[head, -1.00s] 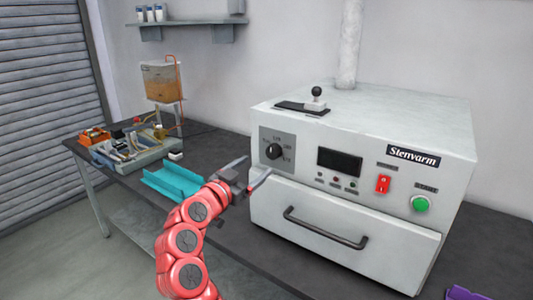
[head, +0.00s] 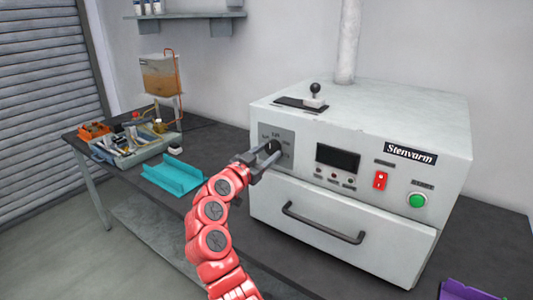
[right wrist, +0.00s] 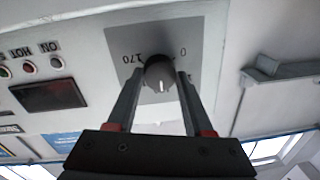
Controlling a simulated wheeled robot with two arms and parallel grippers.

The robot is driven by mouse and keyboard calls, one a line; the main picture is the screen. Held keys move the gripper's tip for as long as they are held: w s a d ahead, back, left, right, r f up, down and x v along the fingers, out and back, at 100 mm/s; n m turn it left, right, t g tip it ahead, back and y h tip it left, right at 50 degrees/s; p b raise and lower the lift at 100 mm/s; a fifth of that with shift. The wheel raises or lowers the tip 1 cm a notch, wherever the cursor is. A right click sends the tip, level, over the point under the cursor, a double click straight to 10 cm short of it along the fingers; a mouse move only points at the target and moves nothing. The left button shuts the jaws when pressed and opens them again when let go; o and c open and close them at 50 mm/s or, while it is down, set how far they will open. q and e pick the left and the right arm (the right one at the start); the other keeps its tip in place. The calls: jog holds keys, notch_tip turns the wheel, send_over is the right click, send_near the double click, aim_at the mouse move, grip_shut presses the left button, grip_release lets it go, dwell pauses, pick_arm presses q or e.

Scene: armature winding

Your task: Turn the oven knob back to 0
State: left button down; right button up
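The white Stenvarm oven (head: 380,115) stands on the dark bench. Its dark round knob (right wrist: 158,74) sits on a grey dial plate (right wrist: 205,50) at the left of the oven front. In the right wrist view the dial appears turned over, with 170 and 0 readable. A white mark on the knob points down in that view. My right gripper (head: 267,160) is at the knob, its open fingers (right wrist: 160,78) on either side of it. Narrow gaps seem to remain beside the knob; contact is unclear. In the head view the gripper partly hides the dial. My left gripper is not in view.
The oven's drawer handle (head: 323,224) sticks out below the dial. A display (head: 338,158), red switch (head: 380,180) and green button (head: 417,200) are to the right. A turquoise tray (head: 175,176) and a box of tools (head: 135,145) lie left on the bench.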

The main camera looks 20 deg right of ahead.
grip_shut()
